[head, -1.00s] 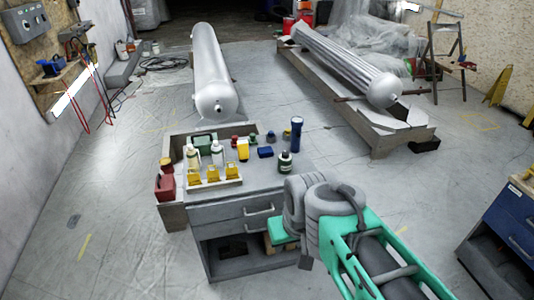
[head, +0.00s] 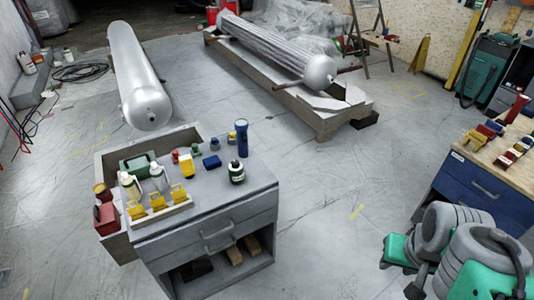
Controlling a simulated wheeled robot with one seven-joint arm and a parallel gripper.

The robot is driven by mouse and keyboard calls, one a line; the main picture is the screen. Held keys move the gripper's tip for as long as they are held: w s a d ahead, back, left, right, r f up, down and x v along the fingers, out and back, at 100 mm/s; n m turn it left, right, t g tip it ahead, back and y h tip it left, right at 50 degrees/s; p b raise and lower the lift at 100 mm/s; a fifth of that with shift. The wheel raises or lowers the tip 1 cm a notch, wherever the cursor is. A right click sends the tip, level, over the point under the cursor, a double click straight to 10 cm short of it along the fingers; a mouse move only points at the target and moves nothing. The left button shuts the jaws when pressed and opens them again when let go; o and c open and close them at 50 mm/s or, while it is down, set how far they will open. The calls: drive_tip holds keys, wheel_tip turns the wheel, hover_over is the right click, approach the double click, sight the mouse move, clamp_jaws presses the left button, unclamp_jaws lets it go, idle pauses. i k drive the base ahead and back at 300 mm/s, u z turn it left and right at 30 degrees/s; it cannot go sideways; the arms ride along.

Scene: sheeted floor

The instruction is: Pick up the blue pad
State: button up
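A small flat blue block (head: 211,162), which looks like the blue pad, lies on the top of the grey cabinet (head: 255,185). It sits left of an upright dark blue flashlight (head: 241,138) and behind a dark green bottle (head: 236,173). Other small blue items (head: 493,127) lie on the wooden-topped workbench at the right; their shapes are too small to tell. My grey and green arm is folded at the lower right, well apart from the cabinet. My gripper's fingers cannot be made out.
Yellow items in a tray (head: 160,212), white bottles and a green case (head: 137,163) crowd the cabinet's left side. A red canister (head: 106,218) stands beside it. Two long metal cylinders lie behind. The wooden-topped workbench (head: 510,160) is at right. Floor between cabinet and workbench is clear.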

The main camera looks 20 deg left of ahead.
sight(215, 162)
drive_tip(key=z, duration=0.1)
drive_tip(key=i, duration=2.4)
drive_tip(key=u, duration=4.5)
drive_tip(key=i, duration=1)
drive_tip(key=z, duration=0.05)
